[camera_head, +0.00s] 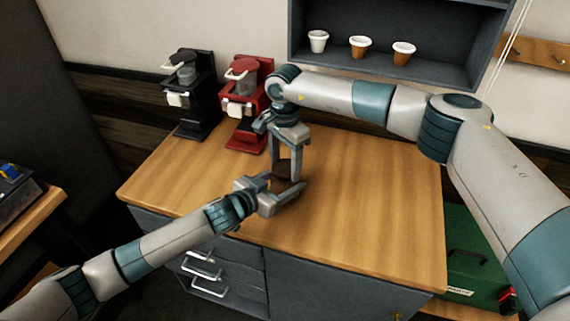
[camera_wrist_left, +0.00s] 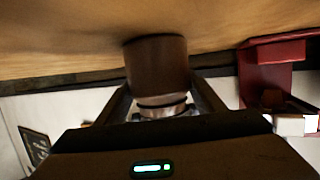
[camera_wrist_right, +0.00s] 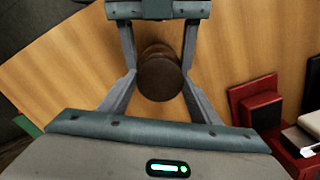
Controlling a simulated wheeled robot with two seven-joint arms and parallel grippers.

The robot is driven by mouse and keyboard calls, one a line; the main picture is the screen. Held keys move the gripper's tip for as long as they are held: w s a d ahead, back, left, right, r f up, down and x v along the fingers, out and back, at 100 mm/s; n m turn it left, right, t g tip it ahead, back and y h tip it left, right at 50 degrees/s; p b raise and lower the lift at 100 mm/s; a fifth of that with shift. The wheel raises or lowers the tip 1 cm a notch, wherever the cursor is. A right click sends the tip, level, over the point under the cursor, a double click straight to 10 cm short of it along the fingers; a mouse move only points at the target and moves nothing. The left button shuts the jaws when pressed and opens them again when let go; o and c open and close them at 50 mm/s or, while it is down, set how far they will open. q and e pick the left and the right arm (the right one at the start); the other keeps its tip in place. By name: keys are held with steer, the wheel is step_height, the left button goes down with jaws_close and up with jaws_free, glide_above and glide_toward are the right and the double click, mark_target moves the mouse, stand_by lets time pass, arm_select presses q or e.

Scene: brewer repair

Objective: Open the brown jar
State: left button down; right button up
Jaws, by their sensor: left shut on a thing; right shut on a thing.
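The brown jar (camera_head: 283,171) stands upright on the wooden counter, between both grippers and partly hidden by their fingers. In the left wrist view, which is upside down, its brown body (camera_wrist_left: 157,66) shows with a narrow pale, ringed part beside it. In the right wrist view I look down on its round brown top (camera_wrist_right: 160,78). My left gripper (camera_head: 287,190) reaches in from the left, low, shut on the jar. My right gripper (camera_head: 284,166) points down from above, shut on the jar's upper part. The exact finger contact is partly hidden.
A black brewer (camera_head: 190,97) and a red brewer (camera_head: 245,105) stand at the counter's back left. Several small cups sit on the shelf (camera_head: 395,68) behind. The counter's right side (camera_head: 370,205) is clear. A green box (camera_head: 478,255) is at the lower right.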

mark_target(285, 167)
steer(key=shift+r, duration=0.25)
steer(key=shift+r, duration=0.4)
steer(key=shift+r, duration=0.25)
steer(key=shift+r, duration=1.9)
arm_select(q)
steer(key=shift+c, duration=2)
jaws_free()
steer(key=shift+s+a, duration=0.1)
steer(key=b+v, duration=0.2)
steer(key=v, duration=0.8)
steer(key=shift+s+a+r+b, duration=0.1)
steer(key=shift+s+a+b, duration=0.2)
steer(key=shift+b, duration=0.1)
arm_select(e)
step_height(285, 167, down, 3)
steer(key=shift+r, duration=0.1)
arm_select(q)
steer(key=shift+s+a+r, duration=0.2)
steer(key=shift+s, duration=0.15)
